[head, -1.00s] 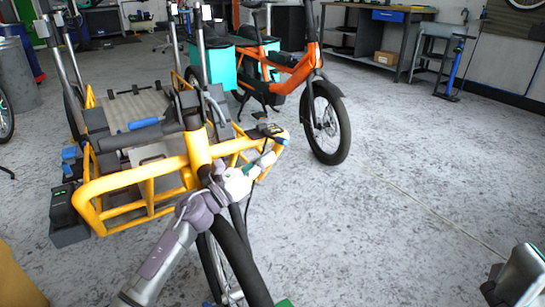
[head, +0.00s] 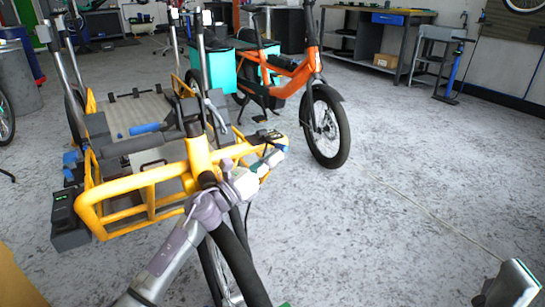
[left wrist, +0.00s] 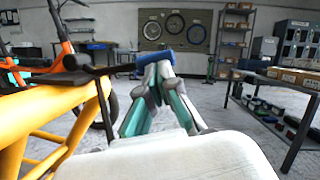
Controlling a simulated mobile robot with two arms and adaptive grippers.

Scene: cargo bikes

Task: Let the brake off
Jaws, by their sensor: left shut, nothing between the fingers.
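The yellow-framed cargo bike (head: 85,212) stands at the left in the head view. A black lever (left wrist: 82,66) with a blue grip (left wrist: 153,57) sticks out from its yellow tube in the left wrist view. I take this lever for the brake. My left gripper (head: 272,158) is by the frame's right front corner. Its fingertips also show in the left wrist view (left wrist: 158,70), together and empty, in front of the blue grip and partly covering it. I cannot tell whether they touch it. A grey part of my right arm shows at the lower right; its fingers are not clear.
An orange bike (head: 290,72) with teal boxes stands behind the cargo bike. A workbench (head: 400,35) is at the back, and shelving with boxes (left wrist: 290,95) is on the right in the wrist view. The floor right of the bikes is open.

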